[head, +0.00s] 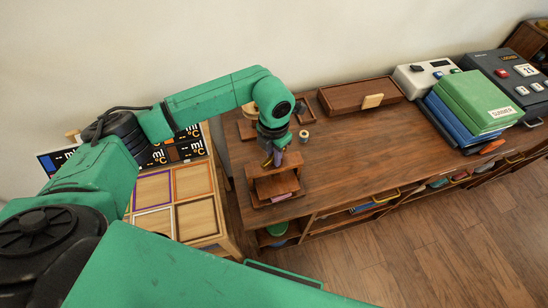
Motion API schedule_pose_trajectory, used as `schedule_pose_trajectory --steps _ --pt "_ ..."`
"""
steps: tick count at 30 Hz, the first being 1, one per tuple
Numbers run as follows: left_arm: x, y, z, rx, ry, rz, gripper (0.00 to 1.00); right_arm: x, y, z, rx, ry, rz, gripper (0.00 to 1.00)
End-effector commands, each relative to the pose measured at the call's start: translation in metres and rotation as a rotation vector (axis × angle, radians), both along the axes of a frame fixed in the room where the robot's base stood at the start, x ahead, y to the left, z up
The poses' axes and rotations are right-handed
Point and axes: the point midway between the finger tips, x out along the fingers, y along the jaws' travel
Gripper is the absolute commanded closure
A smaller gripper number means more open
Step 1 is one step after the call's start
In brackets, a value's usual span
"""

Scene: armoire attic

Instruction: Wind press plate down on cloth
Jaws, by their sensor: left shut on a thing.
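A small brown wooden press (289,199) stands at the left end of the long wooden cabinet top. A reddish-brown plate (277,184) shows inside its frame, with a gap to the base below it. My left gripper (272,160) points down from above at the top of the press and is shut on its winding handle, which is mostly hidden by the fingers. My right gripper is out of view.
Behind the press are a wooden tray (352,97) with a pale block and a small spool-like piece (304,136). A low table with framed squares (194,181) stands left. The cabinet's middle is clear.

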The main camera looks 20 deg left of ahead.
Motion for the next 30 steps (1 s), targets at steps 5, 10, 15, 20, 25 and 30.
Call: schedule_pose_trajectory --steps 5,10,15,20,25,30 --pt "0.001 0.000 -0.005 0.000 -0.004 -0.150 1.00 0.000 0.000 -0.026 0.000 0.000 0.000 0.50" --pt "0.002 0.000 -0.005 0.000 -0.006 -0.311 1.00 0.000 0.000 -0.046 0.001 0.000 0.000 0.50" --pt "0.002 0.000 -0.004 0.000 -0.007 -0.473 1.00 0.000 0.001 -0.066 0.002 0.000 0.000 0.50" --pt "0.002 0.000 -0.004 0.000 -0.006 -0.625 1.00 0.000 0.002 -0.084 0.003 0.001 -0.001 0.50" --pt "0.002 0.000 -0.003 -0.001 -0.007 -0.785 1.00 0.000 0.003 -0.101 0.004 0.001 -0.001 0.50" --pt "0.002 0.000 -0.003 0.000 -0.007 -0.946 1.00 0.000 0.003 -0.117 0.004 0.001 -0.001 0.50"
